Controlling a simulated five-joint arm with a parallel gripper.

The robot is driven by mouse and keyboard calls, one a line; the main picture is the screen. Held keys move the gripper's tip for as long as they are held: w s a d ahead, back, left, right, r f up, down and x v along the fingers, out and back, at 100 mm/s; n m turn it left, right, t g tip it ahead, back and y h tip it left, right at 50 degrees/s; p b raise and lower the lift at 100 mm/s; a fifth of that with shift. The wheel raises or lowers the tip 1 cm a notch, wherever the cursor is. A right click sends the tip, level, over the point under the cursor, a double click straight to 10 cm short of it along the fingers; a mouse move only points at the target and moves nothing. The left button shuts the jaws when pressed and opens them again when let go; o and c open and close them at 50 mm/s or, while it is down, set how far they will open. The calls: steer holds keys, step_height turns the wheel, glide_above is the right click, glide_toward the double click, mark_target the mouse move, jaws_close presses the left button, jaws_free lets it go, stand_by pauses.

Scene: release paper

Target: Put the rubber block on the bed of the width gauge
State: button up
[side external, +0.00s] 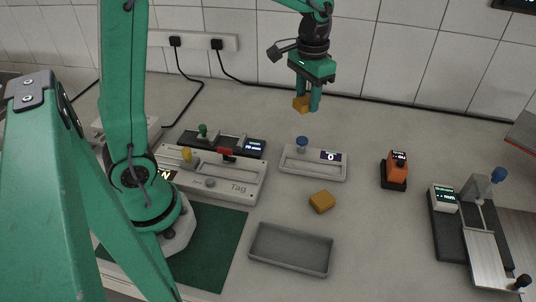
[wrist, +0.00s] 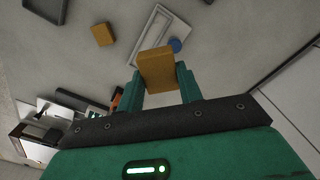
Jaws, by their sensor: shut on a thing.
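My gripper (side external: 308,106) is shut on an orange-yellow block (side external: 301,103), held in the air above the back of the bench. The held block also shows between the two green fingers in the wrist view (wrist: 157,70). A similar block (side external: 321,201) lies on the bench in front, and shows upper left in the wrist view (wrist: 102,34). A pale device with a blue knob and a display reading 0 (side external: 313,164), perhaps the width gauge, stands below and in front of my gripper. In the wrist view it is partly hidden behind the held block (wrist: 150,25).
A grey tray (side external: 291,250) lies at the front. The Tag device (side external: 237,188) and a dark device with a green knob (side external: 240,143) stand left. An orange device (side external: 394,171) and a railed machine (side external: 480,225) stand right. The tiled wall is close behind.

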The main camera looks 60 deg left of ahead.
steer(key=shift+d, duration=0.1)
steer(key=s+d+f+m, duration=0.2)
steer(key=d, duration=0.7)
steer(key=s+d+f+m, duration=0.2)
steer(key=s+d+m, duration=0.1)
steer(key=d, duration=0.7)
steer(key=s+d+f+m, duration=0.4)
steer(key=s+d, duration=0.7)
steer(key=d, duration=0.2)
glide_above(356, 249)
step_height(356, 249, down, 7)
steer(key=shift+w, duration=0.1)
steer(key=shift+f, duration=2)
steer(key=shift+f, duration=0.15)
steer(key=o, duration=1)
